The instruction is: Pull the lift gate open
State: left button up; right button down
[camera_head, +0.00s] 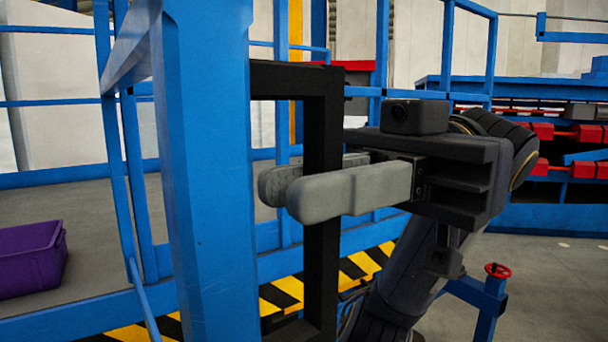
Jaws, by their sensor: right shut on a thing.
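The lift gate's blue frame (205,170) stands upright in the near left of the head view. A black rectangular handle (322,260) is fixed to its right side. My right gripper (280,190) comes in from the right, with its two grey fingers on either side of the handle's vertical bar. It is shut on that bar at about mid height. Part of the bar is hidden behind the near finger. My left gripper is not in view.
A purple crate (30,258) sits on the grey platform at the left. Yellow and black striping (285,290) runs along the platform edge. Blue racks with red parts (570,132) stand at the back right. Grey floor (550,285) is open at the lower right.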

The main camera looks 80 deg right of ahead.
jog(key=shift+r, duration=0.15)
jog(key=c, duration=1.4)
grip_release()
jog(key=p+v, duration=0.1)
jog(key=v, duration=0.7)
